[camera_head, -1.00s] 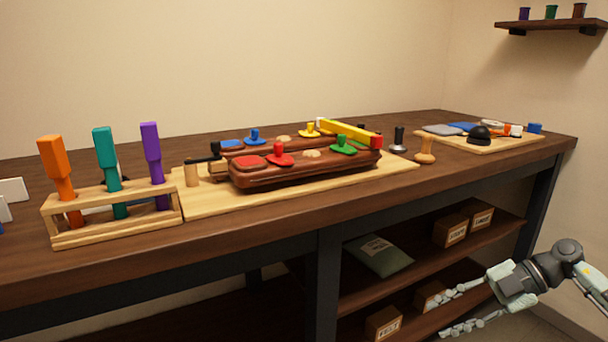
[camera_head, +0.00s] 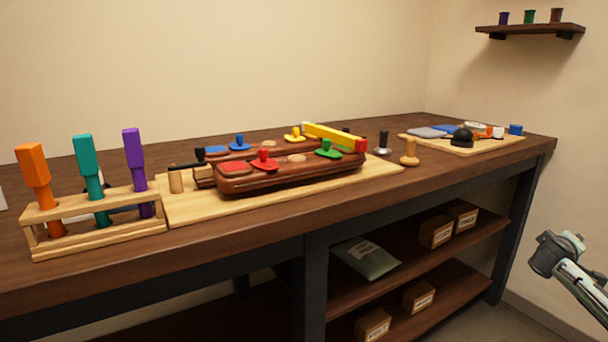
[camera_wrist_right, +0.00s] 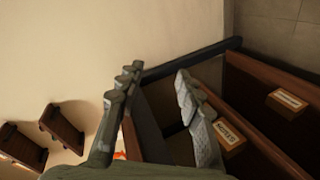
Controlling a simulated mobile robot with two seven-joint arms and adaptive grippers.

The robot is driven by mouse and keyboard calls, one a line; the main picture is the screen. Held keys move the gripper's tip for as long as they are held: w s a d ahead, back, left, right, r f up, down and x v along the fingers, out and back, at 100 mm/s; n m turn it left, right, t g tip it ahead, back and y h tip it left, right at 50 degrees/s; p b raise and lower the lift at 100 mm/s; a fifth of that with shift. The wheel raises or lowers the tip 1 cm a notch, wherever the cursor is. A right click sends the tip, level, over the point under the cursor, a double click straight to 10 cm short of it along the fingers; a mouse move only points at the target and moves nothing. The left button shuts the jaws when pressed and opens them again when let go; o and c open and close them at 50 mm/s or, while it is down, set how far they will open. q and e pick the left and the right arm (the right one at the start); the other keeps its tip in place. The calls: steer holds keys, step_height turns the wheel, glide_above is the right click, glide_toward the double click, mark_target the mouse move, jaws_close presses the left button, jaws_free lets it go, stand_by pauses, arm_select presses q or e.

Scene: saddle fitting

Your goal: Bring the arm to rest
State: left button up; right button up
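My right arm (camera_head: 575,275) is at the right edge of the head view, beyond the bench's right end and clear of it. My left arm and gripper are not in view.
The bench (camera_head: 300,226) carries an orange, teal and purple tool rack (camera_head: 95,232), a reddish-brown saddle piece (camera_head: 290,174) on a board, and a tool board (camera_head: 450,150). Boxes (camera_head: 435,232) sit on lower shelves. A wall shelf (camera_head: 530,32) holds three cups.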

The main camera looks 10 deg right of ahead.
steer(key=s+f+m+g+y, duration=0.1)
steer(key=s+f+g+y, duration=0.1)
steer(key=s+f+g, duration=0.55)
steer(key=s+a+f+n+t+y, duration=0.25)
steer(key=a+f, duration=0.35)
steer(key=a, duration=0.6)
steer(key=s+a+f+n+t+y, duration=0.1)
steer(key=s+a+f+t, duration=0.15)
steer(key=a+f, duration=0.7)
steer(key=s+a+r+y, duration=0.25)
steer(key=s+a, duration=0.45)
steer(key=a, duration=0.5)
steer(key=s+a+r+y, duration=0.1)
steer(key=s+a+y, duration=0.2)
steer(key=s+a, duration=0.65)
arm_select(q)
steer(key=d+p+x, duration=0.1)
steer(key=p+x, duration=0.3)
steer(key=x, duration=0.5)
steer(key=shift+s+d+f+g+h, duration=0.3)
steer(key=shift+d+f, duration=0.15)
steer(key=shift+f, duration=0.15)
arm_select(e)
steer(key=w+a+f, duration=0.2)
steer(key=w+f, duration=0.2)
steer(key=f, duration=0.5)
steer(key=shift+w+a+g, duration=0.15)
steer(key=shift+a+g, duration=0.1)
steer(key=shift+g, duration=0.1)
